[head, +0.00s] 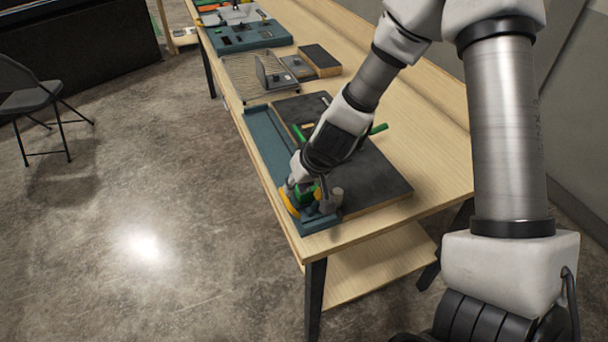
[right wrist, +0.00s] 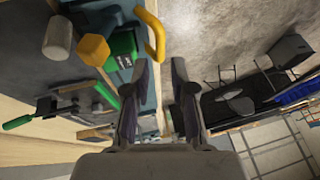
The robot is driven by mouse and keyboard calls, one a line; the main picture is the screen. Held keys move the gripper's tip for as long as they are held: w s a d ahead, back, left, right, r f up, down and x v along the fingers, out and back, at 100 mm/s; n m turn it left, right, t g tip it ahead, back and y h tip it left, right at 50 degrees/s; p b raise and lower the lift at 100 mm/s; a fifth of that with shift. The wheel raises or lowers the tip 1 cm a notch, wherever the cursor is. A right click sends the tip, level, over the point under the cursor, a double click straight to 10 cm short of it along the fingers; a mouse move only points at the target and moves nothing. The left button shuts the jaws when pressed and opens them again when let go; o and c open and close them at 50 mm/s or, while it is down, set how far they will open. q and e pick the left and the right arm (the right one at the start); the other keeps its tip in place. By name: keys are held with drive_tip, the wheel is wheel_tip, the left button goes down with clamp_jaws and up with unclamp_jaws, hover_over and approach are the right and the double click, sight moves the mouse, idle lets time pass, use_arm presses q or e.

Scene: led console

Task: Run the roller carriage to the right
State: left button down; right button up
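The roller carriage (head: 307,197), a green body with yellow parts, sits at the near end of a long teal base (head: 268,152) on the table. In the right wrist view the green body (right wrist: 123,47) has a yellow hexagonal knob and a bent yellow handle (right wrist: 156,38). My right gripper (head: 316,188) is down at the carriage. Its two fingers (right wrist: 159,68) are apart, with the yellow handle just beyond their tips and nothing visibly clamped. Whether a finger touches the carriage cannot be told. My left gripper is not in view.
A grey cylinder (head: 331,198) stands close beside the carriage. A dark board (head: 372,177) and a green-handled part (head: 378,129) lie behind my gripper. A wire rack (head: 250,77) and other fixtures stand farther along the table. Open floor lies left, with a folding chair (head: 38,98).

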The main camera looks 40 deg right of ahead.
drive_tip(key=v, duration=0.5)
drive_tip(key=shift+s+r, duration=0.2)
drive_tip(key=shift+r, duration=0.2)
